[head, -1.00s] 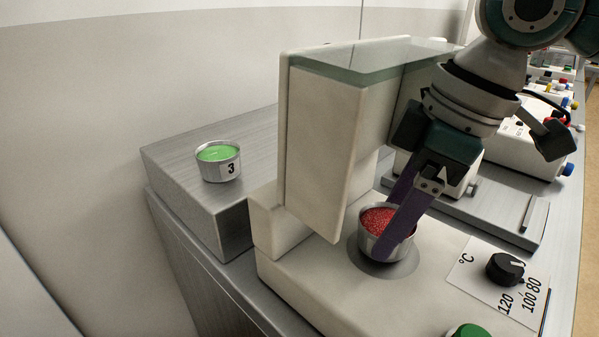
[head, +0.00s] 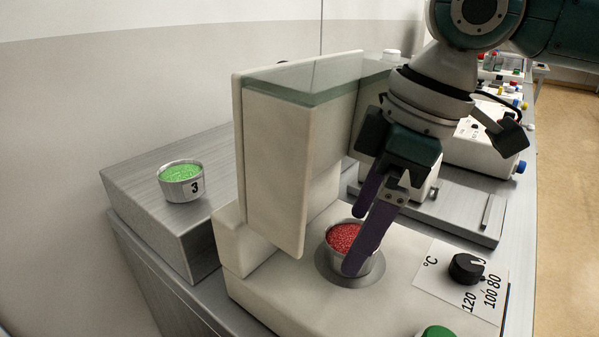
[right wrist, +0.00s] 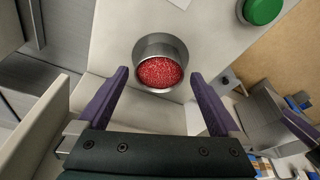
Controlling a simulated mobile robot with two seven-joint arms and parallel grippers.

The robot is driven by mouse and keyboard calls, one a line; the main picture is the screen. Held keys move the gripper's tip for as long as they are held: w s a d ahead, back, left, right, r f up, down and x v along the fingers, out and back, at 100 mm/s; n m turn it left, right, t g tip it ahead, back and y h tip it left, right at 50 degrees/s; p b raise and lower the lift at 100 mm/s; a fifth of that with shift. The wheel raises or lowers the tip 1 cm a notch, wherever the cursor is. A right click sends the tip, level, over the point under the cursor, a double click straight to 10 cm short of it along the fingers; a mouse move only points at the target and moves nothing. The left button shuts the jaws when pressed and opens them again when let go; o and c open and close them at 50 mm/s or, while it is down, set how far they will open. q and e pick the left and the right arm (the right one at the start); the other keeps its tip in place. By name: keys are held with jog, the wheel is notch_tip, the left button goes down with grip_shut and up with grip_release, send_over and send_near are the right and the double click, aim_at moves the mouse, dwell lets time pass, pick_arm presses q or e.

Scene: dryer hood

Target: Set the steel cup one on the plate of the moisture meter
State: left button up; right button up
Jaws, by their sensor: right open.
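A steel cup filled with red granules (head: 342,237) stands upright on the round grey plate (head: 350,282) of the moisture meter (head: 270,290). No number shows on its visible side. My right gripper (head: 360,238) is open, its purple fingers pointing down at the cup, the near finger covering part of its right side. In the right wrist view the cup (right wrist: 160,72) stands just beyond and between the open fingertips (right wrist: 160,78). Whether a finger touches the cup is unclear. My left gripper is not in view.
A steel cup with green contents marked 3 (head: 181,181) stands on a raised metal block (head: 140,208) at left. The meter's raised hood (head: 278,165) is close left of my gripper. A black dial (head: 466,268) and green button (head: 438,331) are in front.

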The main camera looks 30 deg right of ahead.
jog(key=shift+v, duration=1.05)
jog(key=s+d, duration=0.5)
jog(key=s+d+b, duration=0.1)
jog(key=s+d, duration=0.1)
jog(key=shift+s+d+f, duration=0.2)
jog(key=shift+d+f, duration=0.05)
jog(key=shift+f, duration=0.05)
jog(key=shift+s+d, duration=0.5)
jog(key=shift+c, duration=0.2)
